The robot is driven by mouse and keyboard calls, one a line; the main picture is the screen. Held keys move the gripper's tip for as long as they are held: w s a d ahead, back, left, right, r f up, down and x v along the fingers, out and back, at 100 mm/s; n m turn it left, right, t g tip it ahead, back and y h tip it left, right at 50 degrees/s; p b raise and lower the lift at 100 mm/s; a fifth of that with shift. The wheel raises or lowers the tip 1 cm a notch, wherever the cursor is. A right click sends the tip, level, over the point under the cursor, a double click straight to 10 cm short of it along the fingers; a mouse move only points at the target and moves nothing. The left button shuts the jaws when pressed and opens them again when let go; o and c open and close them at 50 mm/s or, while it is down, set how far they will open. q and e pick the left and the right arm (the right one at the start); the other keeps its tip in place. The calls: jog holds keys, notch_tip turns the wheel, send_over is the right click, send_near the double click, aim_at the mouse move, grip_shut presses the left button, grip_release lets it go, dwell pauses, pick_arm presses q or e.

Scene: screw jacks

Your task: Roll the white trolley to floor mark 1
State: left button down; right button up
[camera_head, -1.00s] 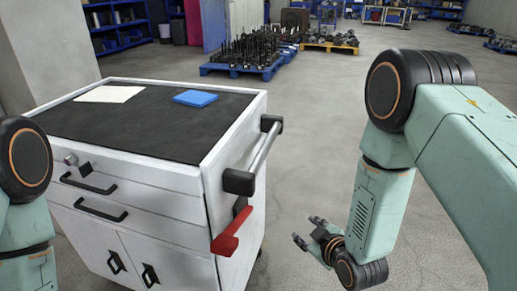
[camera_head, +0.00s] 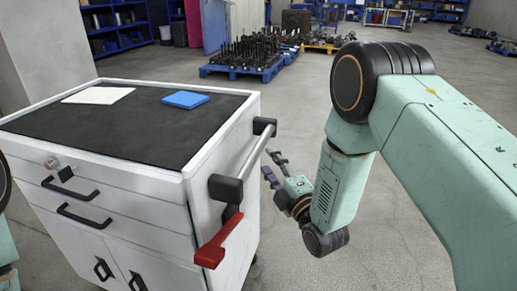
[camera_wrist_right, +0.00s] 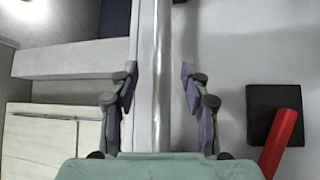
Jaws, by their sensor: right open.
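The white trolley (camera_head: 150,212) stands at the left in the head view, with a dark top and drawers. Its grey push handle (camera_head: 256,155) runs along its right side between two black brackets. My right gripper (camera_head: 272,167) is open just right of this handle. In the right wrist view, the handle bar (camera_wrist_right: 162,70) runs upright between the spread fingers of my right gripper (camera_wrist_right: 160,96), with gaps on both sides. I cannot tell if it lies fully between the fingertips. My left gripper is out of view. I see no floor mark.
A red lever (camera_head: 220,243) sticks out below the handle. A white sheet (camera_head: 98,95) and a blue item (camera_head: 186,100) lie on the trolley top. A loaded blue pallet (camera_head: 245,72) stands behind. The floor (camera_head: 300,110) between is clear.

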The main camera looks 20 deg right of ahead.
aim_at(259, 149)
jog(key=x, duration=0.2)
jog(key=b+x, duration=0.1)
jog(key=x, duration=0.2)
jog(key=shift+w+a+f, duration=0.1)
jog(key=shift+w+f, duration=0.1)
jog(key=shift+w, duration=0.1)
jog(key=shift+w+r+b, duration=0.2)
jog(key=shift+w+b, duration=0.15)
jog(key=shift+w, duration=0.25)
jog(key=shift+w+a, duration=0.1)
jog(key=shift+w, duration=0.2)
jog(key=shift+s, duration=0.15)
jog(key=c, duration=0.3)
grip_shut()
